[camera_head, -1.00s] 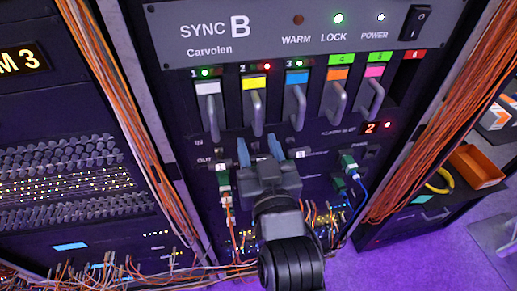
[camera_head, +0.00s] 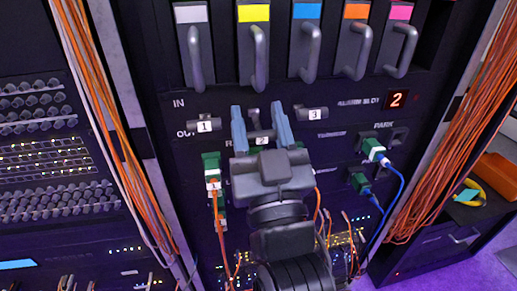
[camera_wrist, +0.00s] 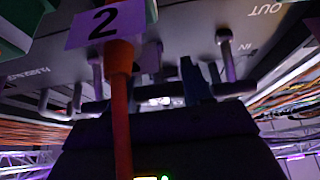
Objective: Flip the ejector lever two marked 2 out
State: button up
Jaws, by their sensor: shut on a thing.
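Ejector lever two (camera_head: 262,140), a small dark lever with a white tag marked 2, sits in the middle of a row below the tall handles. My gripper (camera_head: 258,118) reaches up to it, with one blue finger on each side. The gripper is shut on this lever, and its body hides the area just below. Lever one (camera_head: 204,126) is to the left and lever three (camera_head: 313,114) to the right, both clear of the fingers. In the wrist view a blue finger (camera_wrist: 190,80) shows; the grip itself is dark and unclear.
An orange cable (camera_wrist: 122,110) with a tag marked 2 crosses close before the wrist camera. A green connector (camera_head: 211,166) hangs left of my gripper, green plugs with blue cables (camera_head: 374,149) to the right. Handled modules (camera_head: 254,50) stand above.

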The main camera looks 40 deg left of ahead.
jog(key=shift+f+t+y+b, duration=0.5)
jog(key=shift+f+y+b, duration=0.15)
jog(key=shift+b, duration=1.7)
jog(key=shift+r+t+y+b, duration=0.15)
jog(key=shift+t+y+b, duration=0.1)
jog(key=shift+t+b, duration=0.35)
jog(key=o, duration=1)
jog(key=shift+c, duration=0.2)
jog(key=b+v, duration=0.2)
jog(key=v, duration=0.5)
jog(key=shift+s+d+f+b, duration=0.2)
jog(key=shift+d+b, duration=0.1)
jog(key=shift+b, duration=0.05)
